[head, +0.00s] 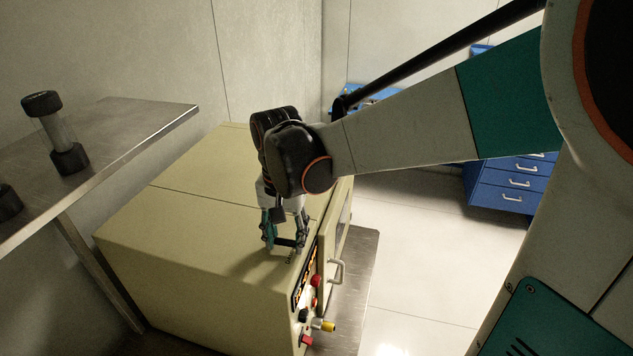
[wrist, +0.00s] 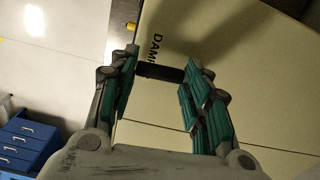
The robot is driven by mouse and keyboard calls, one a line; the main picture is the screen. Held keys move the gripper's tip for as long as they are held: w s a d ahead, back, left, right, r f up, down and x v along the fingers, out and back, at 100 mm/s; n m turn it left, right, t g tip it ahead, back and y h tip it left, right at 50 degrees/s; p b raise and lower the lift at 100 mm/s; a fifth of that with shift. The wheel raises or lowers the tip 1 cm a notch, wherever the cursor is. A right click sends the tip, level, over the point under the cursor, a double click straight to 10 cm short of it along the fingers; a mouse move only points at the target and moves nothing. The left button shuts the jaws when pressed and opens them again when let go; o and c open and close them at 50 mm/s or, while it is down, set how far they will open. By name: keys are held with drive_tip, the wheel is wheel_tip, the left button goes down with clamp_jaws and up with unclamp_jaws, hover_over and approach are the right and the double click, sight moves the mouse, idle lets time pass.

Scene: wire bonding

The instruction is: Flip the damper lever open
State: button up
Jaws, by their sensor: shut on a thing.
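The damper lever (wrist: 160,75) is a short dark bar on the cream top of the oven-like cabinet (head: 200,250). It shows in the wrist view between the teal-padded fingers of my gripper (wrist: 162,65), beside partly covered black lettering reading "DAM". My gripper is shut on the lever, the bar spanning the space between the fingers. In the head view my gripper (head: 284,244) points down at the cabinet top near its front edge.
The cabinet's front has a red knob (head: 316,281), a yellow fitting (head: 328,326) and a door handle (head: 337,272). Blue drawers (head: 512,185) stand at the back right. Floor between is clear.

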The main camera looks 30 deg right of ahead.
sight(286, 242)
drive_tip(key=shift+s+a+m, duration=0.1)
drive_tip(key=shift+s+m, duration=0.1)
drive_tip(key=shift+m, duration=0.3)
drive_tip(key=o, duration=1.1)
drive_tip(key=shift+c, duration=0.2)
wheel_tip(286, 242, up, 12)
